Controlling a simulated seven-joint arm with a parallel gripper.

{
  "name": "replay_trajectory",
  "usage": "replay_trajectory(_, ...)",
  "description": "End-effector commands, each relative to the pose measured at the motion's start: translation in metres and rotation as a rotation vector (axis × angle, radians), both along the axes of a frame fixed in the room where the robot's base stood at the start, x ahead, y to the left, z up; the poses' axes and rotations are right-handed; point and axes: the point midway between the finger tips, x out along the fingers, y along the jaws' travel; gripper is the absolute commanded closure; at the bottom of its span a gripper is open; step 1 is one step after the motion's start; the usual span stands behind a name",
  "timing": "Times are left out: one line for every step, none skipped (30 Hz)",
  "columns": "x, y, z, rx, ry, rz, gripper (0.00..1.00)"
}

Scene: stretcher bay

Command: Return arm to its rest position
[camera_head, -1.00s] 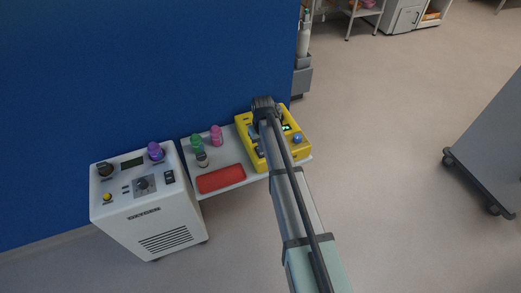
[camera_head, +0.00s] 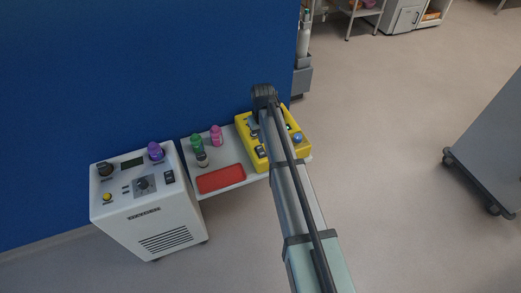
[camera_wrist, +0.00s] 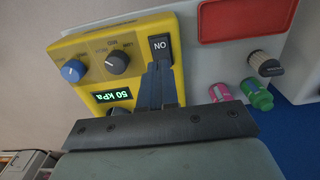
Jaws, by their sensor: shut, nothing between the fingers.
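My arm reaches up from the bottom of the head view, and its end lies over the back of a yellow suction unit (camera_head: 305,150) on a light shelf. In the wrist view my gripper (camera_wrist: 158,68) is shut and empty, its fingers together in front of the yellow unit (camera_wrist: 85,48). The fingertips overlap the lower edge of a dark switch (camera_wrist: 160,45) marked ON; I cannot tell whether they touch it. The unit's green display (camera_wrist: 112,95) reads 50 kPa, upside down. A blue knob (camera_wrist: 73,71) and a black knob (camera_wrist: 118,62) are beside it.
A red tray (camera_head: 221,179) and small green (camera_head: 197,143) and pink (camera_head: 216,136) bottles share the shelf (camera_head: 233,158) left of the unit. A white oxygen machine (camera_head: 150,215) stands further left. A blue wall (camera_head: 130,70) is behind.

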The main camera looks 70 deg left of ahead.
Motion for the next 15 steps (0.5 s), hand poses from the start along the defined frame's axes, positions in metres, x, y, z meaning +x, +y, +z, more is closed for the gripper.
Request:
replay_trajectory(0.0000,0.0000,-0.0001,0.000,0.000,0.000,1.00)
replay_trajectory(0.0000,0.0000,-0.0001,0.000,0.000,0.000,1.00)
replay_trajectory(0.0000,0.0000,-0.0001,0.000,0.000,0.000,1.00)
replay_trajectory(0.0000,0.0000,-0.0001,0.000,0.000,0.000,1.00)
replay_trajectory(0.0000,0.0000,-0.0002,0.000,0.000,0.000,1.00)
replay_trajectory(0.0000,0.0001,-0.0002,0.000,0.000,0.000,1.00)
replay_trajectory(0.0000,0.0001,-0.0002,0.000,0.000,0.000,1.00)
replay_trajectory(0.0000,0.0001,-0.0002,0.000,0.000,0.000,1.00)
replay_trajectory(0.0000,0.0001,-0.0002,0.000,0.000,0.000,1.00)
replay_trajectory(0.0000,0.0001,-0.0002,0.000,0.000,-0.002,1.00)
replay_trajectory(0.0000,0.0001,-0.0002,0.000,0.000,-0.005,1.00)
replay_trajectory(0.0001,0.0003,-0.0002,0.001,0.000,-0.013,1.00)
replay_trajectory(0.0003,0.0013,-0.0002,0.006,-0.001,-0.023,1.00)
replay_trajectory(0.0007,0.0033,-0.0002,0.016,-0.003,-0.037,1.00)
replay_trajectory(0.0016,0.0072,-0.0001,0.036,-0.007,-0.059,1.00)
